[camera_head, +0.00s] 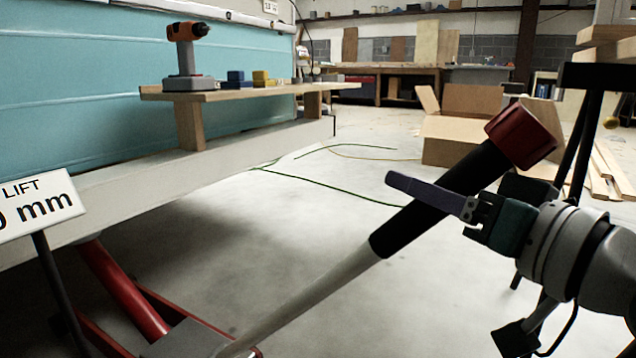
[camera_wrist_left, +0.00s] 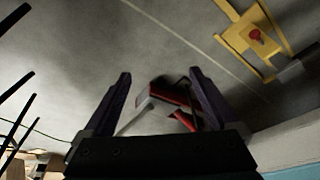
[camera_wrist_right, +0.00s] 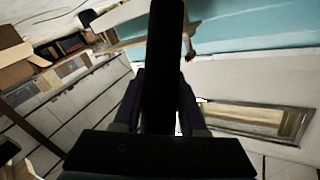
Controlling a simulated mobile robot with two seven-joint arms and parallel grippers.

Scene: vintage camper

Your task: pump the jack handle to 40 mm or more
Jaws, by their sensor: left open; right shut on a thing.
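The jack handle (camera_head: 320,290) is a pale pole slanting up to the right, with a black grip and a red cap (camera_head: 525,132) at its top end. My right gripper (camera_head: 432,194) is shut on the black grip; the right wrist view shows the dark grip (camera_wrist_right: 165,65) between its fingers. The red jack (camera_head: 125,290) lies low at the left, partly under the camper's pale sill. A white sign (camera_head: 40,207) reads "LIFT" and "0 mm", cut off at its left. My left gripper (camera_wrist_left: 162,82) is open and empty, with red and grey parts, apparently the jack, beyond its fingers.
The teal camper side (camera_head: 90,65) has a wooden shelf (camera_head: 230,93) bearing an orange drill (camera_head: 186,55) and small blocks. A cardboard box (camera_head: 455,140) and planks stand behind the handle. A yellow frame with a red knob (camera_wrist_left: 256,36) shows in the left wrist view.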

